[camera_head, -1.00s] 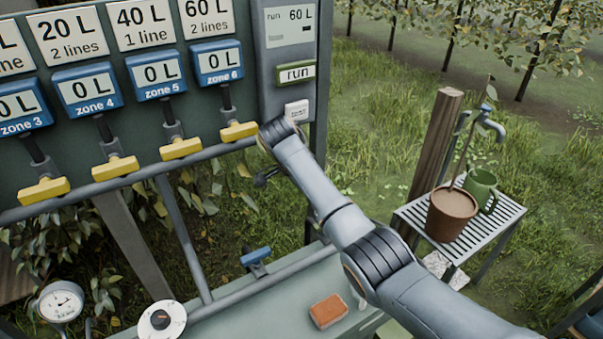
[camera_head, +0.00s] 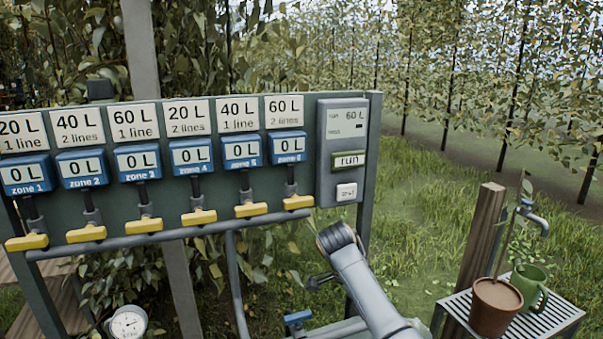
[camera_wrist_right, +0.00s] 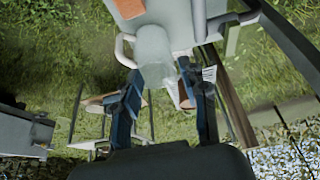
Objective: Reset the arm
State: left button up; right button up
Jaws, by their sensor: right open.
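My right arm enters the head view from the bottom right, in front of the lower right of the irrigation panel (camera_head: 345,218). Only a small dark part of my right gripper (camera_head: 319,281) shows there, beside the wrist end. In the right wrist view my right gripper (camera_wrist_right: 161,73) has its two blue-black fingers spread apart. My left gripper is in neither view.
The panel has a row of yellow valve handles (camera_head: 198,217) below blue zone meters reading 0 L. A gauge (camera_head: 128,322) is at the bottom left. A brown pot (camera_head: 494,308) and a green mug (camera_head: 530,288) stand on a slatted table at right, near a tap (camera_head: 533,218).

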jog(key=s+d+f+n+y, duration=0.1)
jog(key=s+f+n+y, duration=0.2)
jog(key=s+f+n, duration=0.95)
jog(key=s+d+n+t+y, duration=0.1)
jog(key=s+d+n, duration=0.1)
jog(key=s, duration=1.2)
jog(key=s+d+n+t, duration=0.1)
jog(key=s+d+n, duration=0.15)
jog(key=s, duration=1.15)
notch_tip(320, 180, down, 26)
jog(key=s+g, duration=0.1)
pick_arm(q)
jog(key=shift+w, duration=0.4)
pick_arm(e)
jog(key=s+d+f+g, duration=0.1)
jog(key=s+d+f, duration=0.2)
jog(key=s+f, duration=1.3)
jog(key=shift+s+f, duration=0.3)
jog(key=shift+s, duration=0.3)
jog(key=shift+d, duration=0.1)
